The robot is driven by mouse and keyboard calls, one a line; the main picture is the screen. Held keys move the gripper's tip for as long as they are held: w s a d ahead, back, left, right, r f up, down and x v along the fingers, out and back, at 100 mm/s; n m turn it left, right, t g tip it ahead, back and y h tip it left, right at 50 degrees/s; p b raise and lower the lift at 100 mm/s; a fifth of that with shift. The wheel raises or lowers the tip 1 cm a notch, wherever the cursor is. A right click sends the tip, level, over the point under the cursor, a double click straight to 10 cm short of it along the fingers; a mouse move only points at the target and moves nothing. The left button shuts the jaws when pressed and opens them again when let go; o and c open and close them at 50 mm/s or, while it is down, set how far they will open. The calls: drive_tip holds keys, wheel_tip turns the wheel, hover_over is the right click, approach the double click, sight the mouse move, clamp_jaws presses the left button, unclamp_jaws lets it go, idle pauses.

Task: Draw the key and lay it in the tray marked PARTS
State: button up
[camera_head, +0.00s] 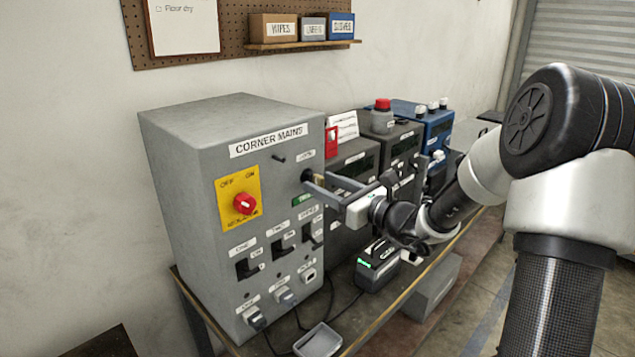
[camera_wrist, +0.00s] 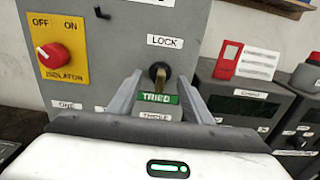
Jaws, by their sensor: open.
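The brass key (camera_wrist: 160,82) sits in the black lock (camera_wrist: 158,70) under the LOCK label, on the front of the grey CORNER MAINS cabinet (camera_head: 185,200). My gripper (camera_head: 320,180) is open, with one finger on each side of the key. In the wrist view my gripper (camera_wrist: 161,80) shows the key between its fingers, with no clear contact. A green TRIED label (camera_wrist: 158,98) shows just below the key. A small grey tray (camera_head: 318,341) lies on the bench below the cabinet; I cannot read a marking on it.
The red isolator knob (camera_head: 244,204) on its yellow plate has its pointer toward OFF. Plugs and black cables (camera_head: 256,318) hang at the cabinet's lower front, near the tray. Dark and blue units (camera_head: 425,125) stand to the right. A black box (camera_head: 377,266) with green lights sits below my gripper.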

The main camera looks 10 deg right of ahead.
idle(0.5)
clamp_jaws()
drive_tip(key=shift+d, duration=0.1)
drive_tip(key=shift+p+v, duration=0.35)
drive_tip(key=shift+v, duration=2.55)
drive_tip(key=shift+s, duration=0.1)
drive_tip(key=shift+f, duration=0.1)
drive_tip(key=s+a+f+h+p, duration=0.1)
drive_tip(key=s+f, duration=0.3)
drive_tip(key=f, duration=0.3)
drive_tip(key=s+a+f+m+t+p, duration=0.1)
drive_tip(key=s+f, duration=0.4)
drive_tip(key=f, duration=0.3)
drive_tip(key=shift+a+h, duration=0.3)
drive_tip(key=shift+h, duration=0.1)
